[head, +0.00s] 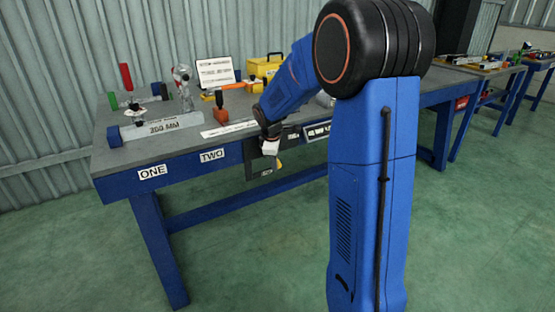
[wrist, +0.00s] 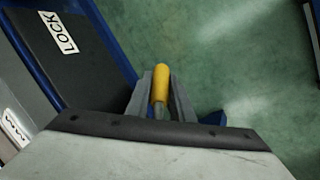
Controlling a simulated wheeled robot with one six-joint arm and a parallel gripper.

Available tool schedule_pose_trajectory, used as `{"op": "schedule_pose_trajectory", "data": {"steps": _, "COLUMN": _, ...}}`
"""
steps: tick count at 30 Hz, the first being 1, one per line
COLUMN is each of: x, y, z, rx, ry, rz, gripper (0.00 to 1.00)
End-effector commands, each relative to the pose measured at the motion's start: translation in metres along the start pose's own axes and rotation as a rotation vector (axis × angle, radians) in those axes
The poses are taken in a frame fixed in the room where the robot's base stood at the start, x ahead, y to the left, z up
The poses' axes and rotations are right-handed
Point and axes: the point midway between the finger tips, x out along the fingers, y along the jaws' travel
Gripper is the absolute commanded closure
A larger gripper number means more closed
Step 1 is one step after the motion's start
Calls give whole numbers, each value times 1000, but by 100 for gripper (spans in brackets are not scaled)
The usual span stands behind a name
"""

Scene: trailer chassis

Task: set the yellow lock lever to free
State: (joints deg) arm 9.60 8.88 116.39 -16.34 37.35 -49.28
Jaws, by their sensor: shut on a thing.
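The yellow lock lever (wrist: 161,83) shows in the wrist view, its rounded yellow end pointing up the picture. My gripper (wrist: 162,88) is shut on it, with one finger on each side of the handle. In the head view my gripper (head: 271,150) is at the front side of the bench, and a small yellow bit of the lever (head: 279,164) shows just below it. A dark panel with a white LOCK label (wrist: 61,32) is to the left of the lever in the wrist view. The lever's pivot is hidden, and I see no mark for free.
The blue-framed bench (head: 180,172) carries ONE and TWO labels on its front. On top are a 300 MM block (head: 162,127), a yellow case (head: 264,66) and several tools. Green floor (wrist: 225,60) is clear in front. More benches (head: 490,75) stand at the right.

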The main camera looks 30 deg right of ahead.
Motion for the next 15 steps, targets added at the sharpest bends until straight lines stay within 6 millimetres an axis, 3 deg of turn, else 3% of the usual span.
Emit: {"op": "schedule_pose_trajectory", "data": {"steps": 15, "x": 3, "y": -14, "z": -13, "rx": 82, "ry": 203, "rz": -189, "gripper": 100}}
